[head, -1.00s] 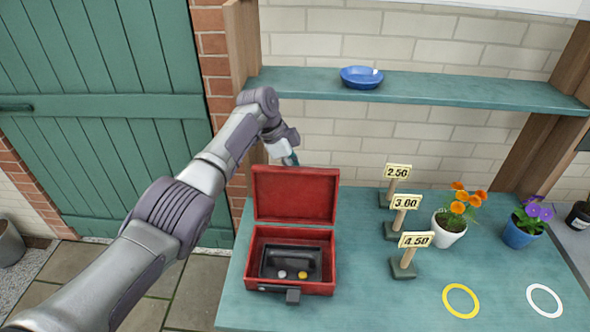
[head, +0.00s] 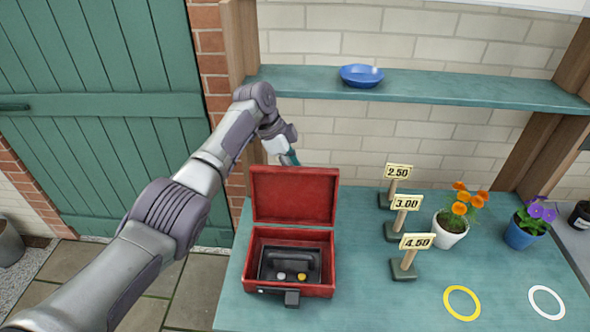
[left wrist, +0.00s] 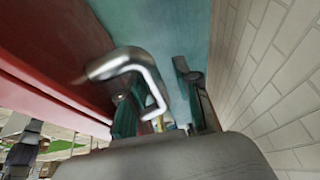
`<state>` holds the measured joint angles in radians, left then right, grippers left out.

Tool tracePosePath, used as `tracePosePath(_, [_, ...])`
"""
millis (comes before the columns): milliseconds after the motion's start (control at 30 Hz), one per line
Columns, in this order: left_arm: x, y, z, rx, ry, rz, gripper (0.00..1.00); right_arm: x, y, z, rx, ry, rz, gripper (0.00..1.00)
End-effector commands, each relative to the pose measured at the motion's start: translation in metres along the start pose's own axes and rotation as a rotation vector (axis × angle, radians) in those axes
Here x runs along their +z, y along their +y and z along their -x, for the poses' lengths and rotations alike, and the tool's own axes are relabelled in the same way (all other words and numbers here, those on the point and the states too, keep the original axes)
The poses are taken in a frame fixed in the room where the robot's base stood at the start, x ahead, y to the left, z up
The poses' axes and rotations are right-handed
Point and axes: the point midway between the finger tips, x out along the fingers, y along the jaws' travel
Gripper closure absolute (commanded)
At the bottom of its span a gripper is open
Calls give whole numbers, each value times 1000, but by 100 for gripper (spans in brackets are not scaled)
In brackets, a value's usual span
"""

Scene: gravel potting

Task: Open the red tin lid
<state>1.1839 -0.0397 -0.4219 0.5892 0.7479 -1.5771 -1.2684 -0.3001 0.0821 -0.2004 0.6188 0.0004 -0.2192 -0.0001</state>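The red tin (head: 290,263) stands on the teal table with its lid (head: 294,196) raised and standing upright at the back edge. A dark inner tray (head: 268,264) with a black handle and small coin-like pieces shows inside. My left gripper (head: 291,158) is just behind the top of the lid, its fingers mostly hidden there. My right gripper is not in view.
Several potting-bench items stand to the right: price signs (head: 403,204), a white pot with orange flowers (head: 451,230) and a blue pot with purple flowers (head: 523,232). Yellow (head: 446,301) and white (head: 532,301) rings mark the table. A shelf (head: 450,92) holds a blue dish (head: 361,76).

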Motion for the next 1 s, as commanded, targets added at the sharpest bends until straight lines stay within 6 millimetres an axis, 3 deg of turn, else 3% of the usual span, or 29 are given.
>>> tracePosePath(200, [0, -4, 55, -22, 1, -2, 71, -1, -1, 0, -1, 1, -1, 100])
tracePosePath(433, [0, -2, 94, -15, 0, 0, 71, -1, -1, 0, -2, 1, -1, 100])
tracePosePath(633, [0, -1, 106, -11, 0, 0, 71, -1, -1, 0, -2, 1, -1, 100])
tracePosePath(1000, [0, 0, 106, -10, 0, 0, 71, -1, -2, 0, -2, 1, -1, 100])
